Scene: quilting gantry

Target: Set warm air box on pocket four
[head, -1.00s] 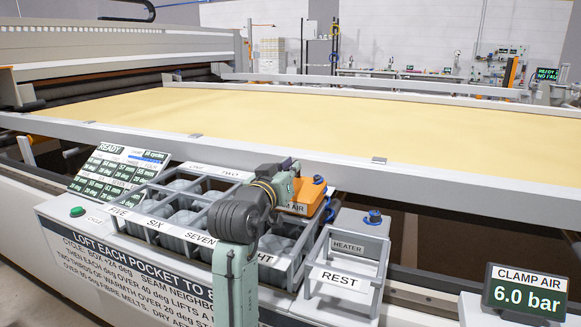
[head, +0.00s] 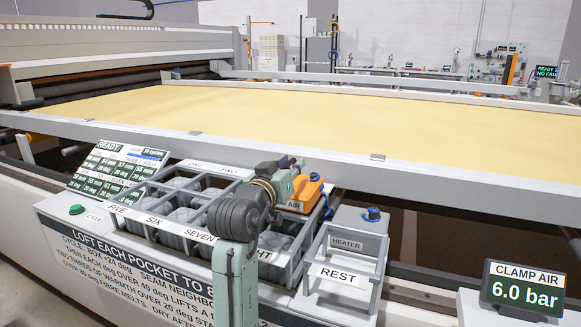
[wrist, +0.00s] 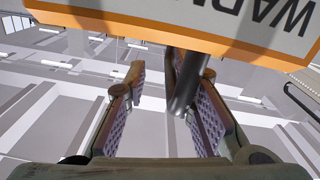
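The orange warm air box (head: 311,190) is at the back right of the pocket rack (head: 197,232), partly hidden behind my arm. My gripper (head: 292,178) is beside the box. In the wrist view, the box (wrist: 225,22) fills the top edge with its white label upside down. Its dark handle (wrist: 184,88) stands between the fingers of my gripper (wrist: 168,82), close to the right finger, with a clear gap to the left finger. The pocket four label and the box's underside are hidden, so I cannot tell whether it touches the rack.
An empty-looking REST frame (head: 338,277) and a heater housing (head: 347,243) stand right of the rack. The status panel (head: 115,170) reads READY. The gantry rail (head: 420,173) runs close behind the box. A clamp air display (head: 524,290) reads 6.0 bar.

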